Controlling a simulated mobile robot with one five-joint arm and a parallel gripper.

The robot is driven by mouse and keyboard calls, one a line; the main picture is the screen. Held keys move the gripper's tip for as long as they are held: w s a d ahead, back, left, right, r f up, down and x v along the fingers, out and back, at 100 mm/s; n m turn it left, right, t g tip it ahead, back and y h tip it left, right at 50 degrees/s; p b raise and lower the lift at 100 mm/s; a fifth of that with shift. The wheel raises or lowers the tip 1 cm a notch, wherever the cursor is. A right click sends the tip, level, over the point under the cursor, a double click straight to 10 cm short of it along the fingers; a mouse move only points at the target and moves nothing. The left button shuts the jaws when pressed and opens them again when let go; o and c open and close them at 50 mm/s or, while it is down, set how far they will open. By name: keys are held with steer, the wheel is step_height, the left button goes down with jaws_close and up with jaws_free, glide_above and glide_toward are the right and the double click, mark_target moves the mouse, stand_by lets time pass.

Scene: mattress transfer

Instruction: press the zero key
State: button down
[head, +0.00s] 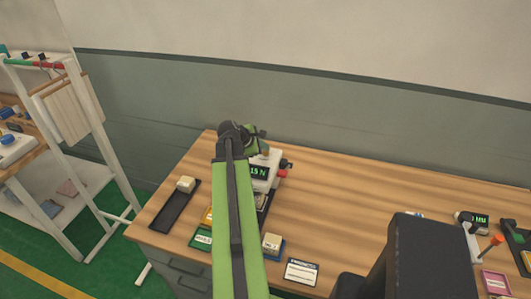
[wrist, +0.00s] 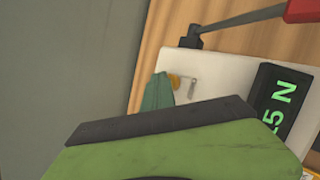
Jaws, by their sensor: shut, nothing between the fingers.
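A white force gauge (head: 266,175) with a dark display and green digits stands near the back left of the wooden bench. Its white body also shows in the wrist view (wrist: 226,73), with the display (wrist: 281,103) at the right, partly cut off. I cannot make out which part is the zero key. My gripper (head: 257,143) is at the gauge's back end in the head view, small and partly hidden by my arm. It is shut and empty. A green and black part of my own fills the bottom of the wrist view and covers part of the gauge.
A black tray (head: 168,217) with a pale block (head: 185,184) lies at the bench's left. A blue-based block (head: 272,245) and a label card (head: 301,271) lie at the front. Another display device (head: 478,220) stands at right. The bench's middle is clear.

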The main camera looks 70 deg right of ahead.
mark_target(264, 152)
steer(key=shift+f+b, duration=0.4)
steer(key=shift+f, duration=0.05)
stand_by(0.6)
steer(key=shift+r+p, duration=1.25)
steer(key=shift+r, duration=0.1)
step_height(264, 152, up, 5)
steer(key=p, duration=0.5)
